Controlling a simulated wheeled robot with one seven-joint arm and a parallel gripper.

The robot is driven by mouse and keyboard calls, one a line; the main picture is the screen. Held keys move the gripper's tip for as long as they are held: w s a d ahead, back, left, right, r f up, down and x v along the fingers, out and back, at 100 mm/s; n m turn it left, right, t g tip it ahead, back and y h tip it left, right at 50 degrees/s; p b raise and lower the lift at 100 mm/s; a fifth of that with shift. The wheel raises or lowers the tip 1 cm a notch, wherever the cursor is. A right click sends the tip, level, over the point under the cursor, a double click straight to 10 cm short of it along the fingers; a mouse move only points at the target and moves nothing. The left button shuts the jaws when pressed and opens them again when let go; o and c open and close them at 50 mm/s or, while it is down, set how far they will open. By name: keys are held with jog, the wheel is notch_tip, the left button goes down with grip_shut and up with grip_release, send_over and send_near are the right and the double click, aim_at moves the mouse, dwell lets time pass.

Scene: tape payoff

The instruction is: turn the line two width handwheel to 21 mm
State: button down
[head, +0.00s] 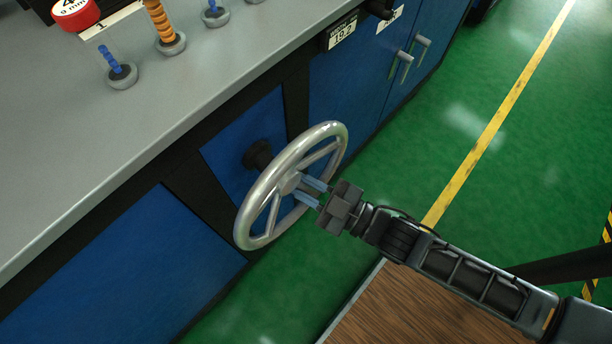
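A silver spoked handwheel (335,136) stands out from the blue front of the bench on a dark shaft. My gripper (301,188) is at the wheel's centre, its two pale fingers pointing at the hub (289,183). The fingers are apart, with a gap between them. Their tips are at or very near the hub, and I cannot tell whether they clamp it. A small display (342,36) on the bench front, up and right of the wheel, seems to read 19.2. No line number is legible on the wheel.
Cabinet handles (403,66) stick out at right. A wooden surface (405,310) lies below my arm. Green floor is open at right.

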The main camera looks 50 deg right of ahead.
jog(key=shift+a+f+m+t+h+b, duration=0.1)
jog(key=shift+a+m+t+h+b, duration=0.2)
jog(key=shift+a+m, duration=0.7)
jog(key=shift+a+f+m+t+h+b, duration=0.15)
jog(key=shift+a+m+h, duration=0.15)
jog(key=shift+m, duration=1.35)
jog(key=shift+a+f+m+t+h+b, duration=0.1)
jog(key=shift+a+m+t+h, duration=0.3)
jog(key=shift+m, duration=0.95)
jog(key=shift+a, duration=0.3)
jog(key=c, duration=1.1)
grip_release()
jog(key=shift+s, duration=0.1)
jog(key=v, duration=0.7)
jog(key=shift+s, duration=0.35)
jog(key=shift+d, duration=0.1)
